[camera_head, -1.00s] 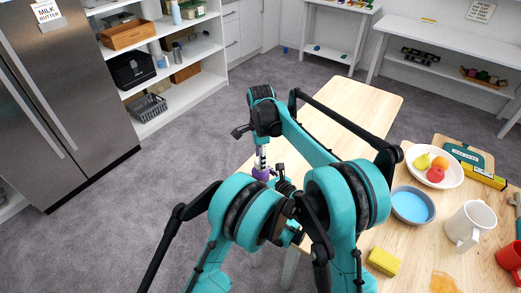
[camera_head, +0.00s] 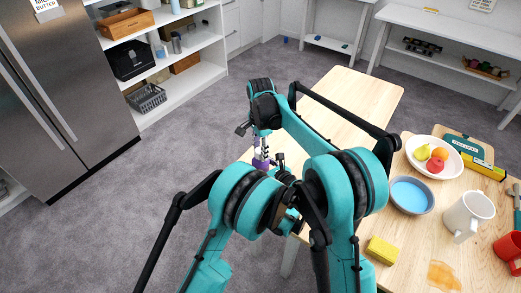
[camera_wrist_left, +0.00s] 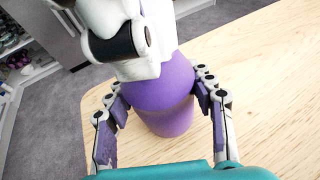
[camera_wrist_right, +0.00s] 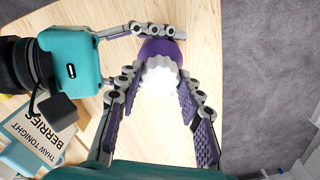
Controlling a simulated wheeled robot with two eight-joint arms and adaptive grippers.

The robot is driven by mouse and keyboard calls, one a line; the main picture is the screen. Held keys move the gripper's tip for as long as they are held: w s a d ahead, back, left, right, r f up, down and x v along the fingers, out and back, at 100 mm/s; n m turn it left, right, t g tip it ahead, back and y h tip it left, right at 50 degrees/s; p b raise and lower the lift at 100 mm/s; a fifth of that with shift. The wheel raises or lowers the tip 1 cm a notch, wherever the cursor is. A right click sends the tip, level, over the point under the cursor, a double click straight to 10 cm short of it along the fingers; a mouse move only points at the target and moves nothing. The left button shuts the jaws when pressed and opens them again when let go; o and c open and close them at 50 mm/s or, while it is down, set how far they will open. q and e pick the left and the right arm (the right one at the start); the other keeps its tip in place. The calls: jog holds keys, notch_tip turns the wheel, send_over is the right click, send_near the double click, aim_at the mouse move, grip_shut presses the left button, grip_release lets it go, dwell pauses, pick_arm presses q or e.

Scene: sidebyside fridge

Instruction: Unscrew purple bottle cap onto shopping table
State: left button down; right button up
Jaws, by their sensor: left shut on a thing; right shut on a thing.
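A purple bottle (camera_wrist_left: 165,112) is upright near the left edge of the wooden table (camera_head: 350,95). It also shows in the head view (camera_head: 261,164), small and partly hidden by my arms. My left gripper (camera_wrist_left: 160,85) is shut around the bottle's body, with a finger on each side. The white ridged cap (camera_wrist_right: 159,73) tops the bottle in the right wrist view. My right gripper (camera_wrist_right: 157,78) comes from above and is shut around the cap, which still sits on the bottle. I cannot tell whether the bottle's base touches the table.
A fruit bowl (camera_head: 410,152), blue bowl (camera_head: 410,196), white mug (camera_head: 466,216), red mug (camera_head: 509,250) and yellow sponge (camera_head: 382,250) stand on the table's right side. A fridge (camera_head: 75,90) is at left. The table's far part is bare.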

jog(key=n, duration=1.1)
jog(key=shift+n, duration=0.4)
jog(key=n, duration=1.6)
jog(key=shift+r+n, duration=0.1)
jog(key=shift+n, duration=0.2)
jog(key=n, duration=0.3)
jog(key=shift+n, duration=0.4)
jog(key=shift+r, duration=0.15)
jog(key=shift+r, duration=0.95)
